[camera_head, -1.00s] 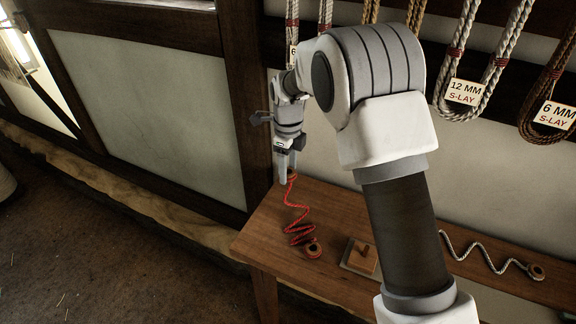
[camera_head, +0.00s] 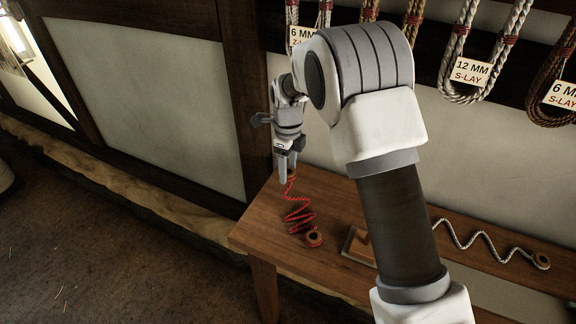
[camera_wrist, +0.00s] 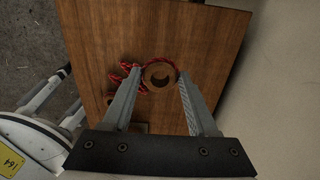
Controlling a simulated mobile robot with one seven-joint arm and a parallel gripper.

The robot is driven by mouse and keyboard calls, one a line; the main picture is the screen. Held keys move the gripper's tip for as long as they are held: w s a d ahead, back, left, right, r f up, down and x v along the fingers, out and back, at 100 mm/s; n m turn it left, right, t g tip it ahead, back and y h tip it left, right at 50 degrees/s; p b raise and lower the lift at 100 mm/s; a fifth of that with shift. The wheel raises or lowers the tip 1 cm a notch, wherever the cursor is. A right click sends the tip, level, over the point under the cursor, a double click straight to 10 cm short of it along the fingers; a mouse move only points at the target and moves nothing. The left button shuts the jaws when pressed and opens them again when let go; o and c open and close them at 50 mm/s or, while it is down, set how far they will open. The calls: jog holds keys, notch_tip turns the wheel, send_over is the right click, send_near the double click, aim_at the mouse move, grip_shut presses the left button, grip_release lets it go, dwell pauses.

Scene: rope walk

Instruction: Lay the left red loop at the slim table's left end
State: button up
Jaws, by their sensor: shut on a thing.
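A red coiled cord (camera_head: 298,213) lies zigzag on the slim table (camera_head: 340,205) near its left end. Its near end has a round wooden piece (camera_head: 313,238) on the tabletop. At its far end a red loop (camera_wrist: 160,63) rings another round wooden piece (camera_wrist: 158,76) in the wrist view. My gripper (camera_head: 286,180) points down at that far end, low by the table's back left corner. Its fingers (camera_wrist: 158,75) straddle the loop and are shut on it. Whether the loop touches the tabletop I cannot tell.
A wooden block with a raised piece (camera_head: 358,246) sits right of the red cord, partly behind my arm. A white zigzag cord (camera_head: 480,241) lies at the right, ending at a round piece (camera_head: 541,261). Labelled rope hanks (camera_head: 470,72) hang on the wall above.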

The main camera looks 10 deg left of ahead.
aim_at(288, 198)
jog(key=shift+f+b, duration=2.4)
jog(key=shift+f, duration=2.15)
jog(key=o, duration=1.1)
jog(key=shift+c, duration=0.2)
jog(key=shift+r, duration=0.15)
notch_tip(288, 198, up, 17)
jog(key=p, duration=0.2)
jog(key=shift+r, duration=0.1)
